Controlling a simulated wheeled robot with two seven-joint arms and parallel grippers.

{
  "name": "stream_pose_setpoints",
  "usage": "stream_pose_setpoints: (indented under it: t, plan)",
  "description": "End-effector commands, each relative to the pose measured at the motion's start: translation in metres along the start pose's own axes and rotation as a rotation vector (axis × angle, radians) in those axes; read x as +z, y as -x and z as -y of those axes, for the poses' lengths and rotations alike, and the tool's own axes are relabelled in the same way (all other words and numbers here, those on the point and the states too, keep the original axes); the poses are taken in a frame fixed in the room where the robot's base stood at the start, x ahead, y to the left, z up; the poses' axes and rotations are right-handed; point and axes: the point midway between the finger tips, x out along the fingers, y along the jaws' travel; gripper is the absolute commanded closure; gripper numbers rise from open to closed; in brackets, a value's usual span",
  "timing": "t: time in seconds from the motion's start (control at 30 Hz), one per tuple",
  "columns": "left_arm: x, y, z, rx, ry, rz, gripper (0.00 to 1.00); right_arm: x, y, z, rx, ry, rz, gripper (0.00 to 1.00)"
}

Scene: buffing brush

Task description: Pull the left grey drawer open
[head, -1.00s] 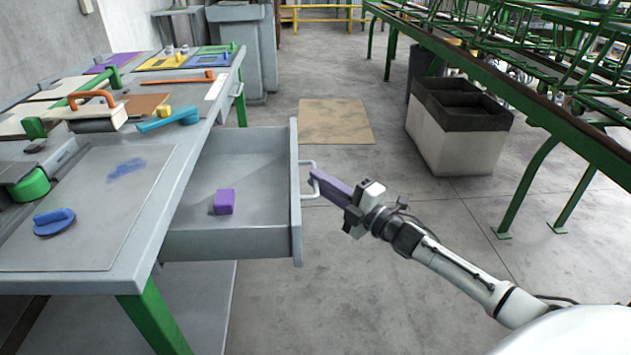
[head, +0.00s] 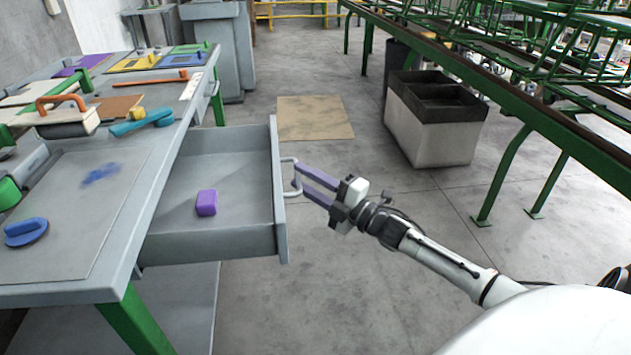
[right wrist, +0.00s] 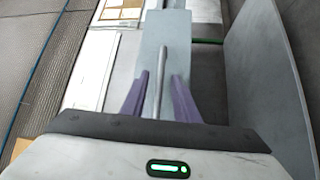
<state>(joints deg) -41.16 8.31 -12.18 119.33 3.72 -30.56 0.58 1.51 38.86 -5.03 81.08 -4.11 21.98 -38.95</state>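The grey drawer (head: 240,200) stands pulled out from the grey workbench in the head view, with a purple block (head: 206,203) lying inside. Its light metal handle (head: 289,178) sticks out from the front panel. My right gripper (head: 299,179) is at the handle, its two purple fingers spread apart. In the right wrist view the handle bar (right wrist: 160,85) lies between the fingers (right wrist: 160,76), with a visible gap on each side. My left gripper is not in view.
The workbench (head: 125,230) holds a blue-handled tool (head: 27,231), an orange-handled block (head: 67,118) and other coloured tools. A box with dark compartments (head: 435,118) and green racks (head: 510,175) stand to the right. The floor beside the drawer is clear.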

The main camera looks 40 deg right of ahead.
Motion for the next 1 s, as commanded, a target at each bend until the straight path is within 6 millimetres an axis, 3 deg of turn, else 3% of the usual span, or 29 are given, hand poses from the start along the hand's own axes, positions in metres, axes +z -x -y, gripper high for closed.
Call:
stream_pose_setpoints:
  t: [0.5,0.7,1.0]
  plan:
    - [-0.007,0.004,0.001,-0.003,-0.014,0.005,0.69,0.0,0.086,0.001,-0.004,-0.001,0.002,0.72]
    - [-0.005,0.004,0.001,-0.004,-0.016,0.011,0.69,0.0,0.099,0.0,-0.001,0.001,0.001,0.72]
    - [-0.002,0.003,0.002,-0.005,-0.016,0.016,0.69,0.0,0.099,0.0,-0.001,0.0,0.001,0.72]
